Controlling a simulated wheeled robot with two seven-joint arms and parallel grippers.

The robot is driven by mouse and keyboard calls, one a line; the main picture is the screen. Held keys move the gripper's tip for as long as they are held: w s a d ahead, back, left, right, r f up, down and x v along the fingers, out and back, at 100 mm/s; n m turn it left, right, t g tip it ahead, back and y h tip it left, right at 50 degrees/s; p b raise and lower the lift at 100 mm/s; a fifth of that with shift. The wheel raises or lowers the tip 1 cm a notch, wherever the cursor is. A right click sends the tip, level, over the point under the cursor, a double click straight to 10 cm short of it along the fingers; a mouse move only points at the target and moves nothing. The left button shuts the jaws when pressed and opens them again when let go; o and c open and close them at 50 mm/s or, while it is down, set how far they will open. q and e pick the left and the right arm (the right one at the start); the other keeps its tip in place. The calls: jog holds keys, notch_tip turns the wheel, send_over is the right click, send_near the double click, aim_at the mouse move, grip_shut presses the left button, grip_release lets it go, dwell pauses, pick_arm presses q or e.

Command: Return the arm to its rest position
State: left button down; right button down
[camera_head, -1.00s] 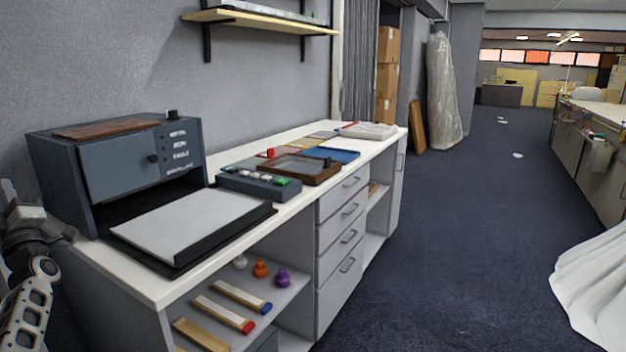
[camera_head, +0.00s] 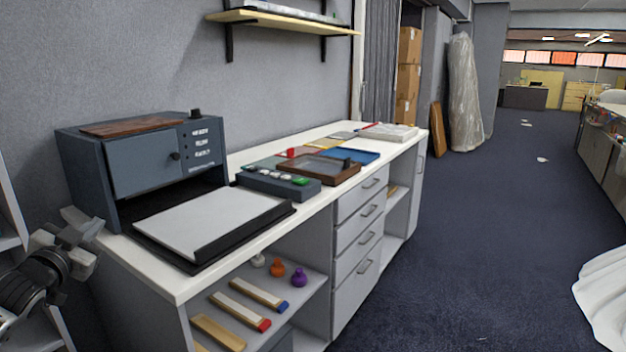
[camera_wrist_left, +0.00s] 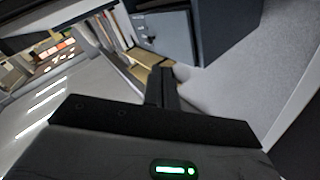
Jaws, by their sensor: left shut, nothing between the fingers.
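My left gripper (camera_head: 80,232) is at the far left of the head view, beside the left end of the white counter (camera_head: 315,224). Its arm comes in from the lower left. In the left wrist view my left gripper's fingers (camera_wrist_left: 161,88) are together with nothing between them. They point toward a blurred grey cabinet and shelving. My right gripper does not show in either view.
The counter carries a dark blue-grey box (camera_head: 145,165), a black tray with a white sheet (camera_head: 215,222), a button panel (camera_head: 278,184) and a framed tray (camera_head: 320,170). Open shelves hold several small items. A wall shelf (camera_head: 285,22) hangs above.

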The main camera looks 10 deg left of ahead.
pick_arm(q)
jog(key=s+a+f+g+y, duration=0.1)
jog(key=a+f+g+y, duration=0.2)
jog(key=a+f, duration=0.1)
jog(key=s+d+f+g+h, duration=0.15)
jog(key=s+d+f, duration=0.25)
jog(key=d+f, duration=0.5)
jog(key=s+d+f+g+h, duration=0.1)
jog(key=s+d+f+h, duration=0.25)
jog(key=d+f, duration=0.6)
jog(key=s+d+f+n+g+h+p, duration=0.1)
jog(key=s+d+f+n+g+h, duration=0.1)
jog(key=s+d, duration=1.7)
jog(key=d+f+h, duration=0.1)
jog(key=d, duration=0.2)
jog(key=shift+d+h, duration=0.4)
